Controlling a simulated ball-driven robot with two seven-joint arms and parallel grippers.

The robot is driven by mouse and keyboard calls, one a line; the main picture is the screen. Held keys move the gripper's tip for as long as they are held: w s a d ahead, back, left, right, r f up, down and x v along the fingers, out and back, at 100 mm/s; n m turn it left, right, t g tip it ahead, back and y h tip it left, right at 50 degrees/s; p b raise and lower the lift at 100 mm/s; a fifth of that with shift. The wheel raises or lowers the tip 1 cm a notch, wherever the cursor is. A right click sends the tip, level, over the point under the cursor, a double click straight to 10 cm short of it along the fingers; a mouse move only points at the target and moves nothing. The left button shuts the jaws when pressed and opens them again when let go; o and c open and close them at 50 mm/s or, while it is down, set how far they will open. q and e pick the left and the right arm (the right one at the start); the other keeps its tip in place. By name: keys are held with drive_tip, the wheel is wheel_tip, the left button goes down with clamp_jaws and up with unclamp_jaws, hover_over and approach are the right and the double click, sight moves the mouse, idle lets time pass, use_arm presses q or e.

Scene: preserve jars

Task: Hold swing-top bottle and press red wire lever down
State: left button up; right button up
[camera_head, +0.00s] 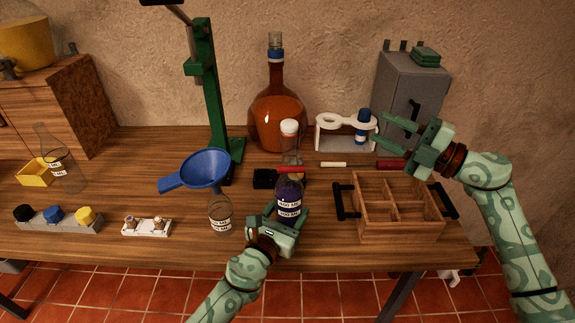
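The swing-top bottle (289,196) stands upright near the table's front middle, dark purple below with white labels and a clear neck. Its red wire lever (291,170) sticks out across the neck. A white-topped stopper (289,128) shows above it. My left gripper (287,212) is low at the bottle's front, with a finger on each side of the body, and looks closed on it. My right gripper (383,130) is open and empty, up and to the right of the bottle, in front of the grey cabinet.
A wooden divided crate (400,229) with black handles is right of the bottle. A blue funnel (206,170) over a clear bottle (220,214) is left. Behind stand a green stand (207,90), an amber flask (277,115) and a white rack (343,146). A grey cabinet (409,95) is back right.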

sight(281, 171)
drive_tip(key=s+a+m+g+h, duration=0.2)
drive_tip(key=s+a+g, duration=0.4)
drive_tip(key=s+a, duration=0.45)
drive_tip(key=x, duration=1.1)
drive_tip(key=shift+s+a+f, duration=0.15)
drive_tip(key=shift+s+f, duration=0.05)
drive_tip(key=shift+f, duration=0.15)
clamp_jaws()
